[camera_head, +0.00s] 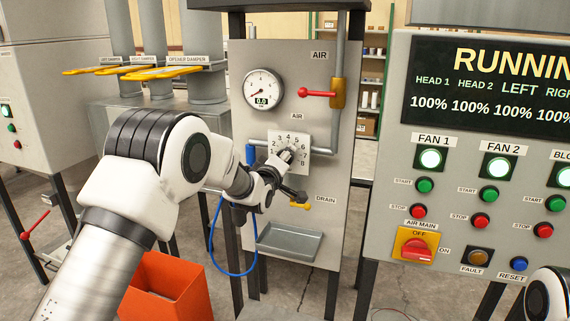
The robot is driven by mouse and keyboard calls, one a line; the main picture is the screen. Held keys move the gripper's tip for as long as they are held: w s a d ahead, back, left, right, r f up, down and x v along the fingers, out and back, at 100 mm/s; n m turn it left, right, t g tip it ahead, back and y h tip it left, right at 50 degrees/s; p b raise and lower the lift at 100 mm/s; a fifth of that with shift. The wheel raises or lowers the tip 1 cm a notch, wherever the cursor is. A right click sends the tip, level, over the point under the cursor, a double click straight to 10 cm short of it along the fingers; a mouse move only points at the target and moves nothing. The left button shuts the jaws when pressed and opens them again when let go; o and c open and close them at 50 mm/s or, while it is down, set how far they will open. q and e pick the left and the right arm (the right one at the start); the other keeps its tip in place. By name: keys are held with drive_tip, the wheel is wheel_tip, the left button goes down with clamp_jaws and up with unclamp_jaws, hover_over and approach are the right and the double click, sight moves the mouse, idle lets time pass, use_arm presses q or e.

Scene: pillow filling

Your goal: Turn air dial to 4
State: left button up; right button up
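The air dial (273,137) is a white numbered plate on the grey air panel, below an "AIR" label. Its grey knob (291,151) sits at the middle of the plate. Several of its numbers show, with 4 near the top. Which number the knob points to is not clear. My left gripper (283,160) is at the knob, and its hand covers the lower left of the plate. Whether its fingers grip the knob is too small to tell. My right arm shows only as a white part at the bottom right; its gripper is out of view.
A pressure gauge (263,90) above the dial reads 0.0. A red-handled valve (317,93) is up right, and a yellow drain handle (300,206) is below. A grey tray (288,241) juts out underneath. An orange bin (185,275) stands lower left. A control panel (390,150) stands right.

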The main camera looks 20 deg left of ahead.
use_arm(q)
drive_tip(key=shift+n, duration=0.3)
drive_tip(key=o, duration=1.2)
drive_tip(key=s, duration=1.2)
drive_tip(key=shift+a, duration=0.25)
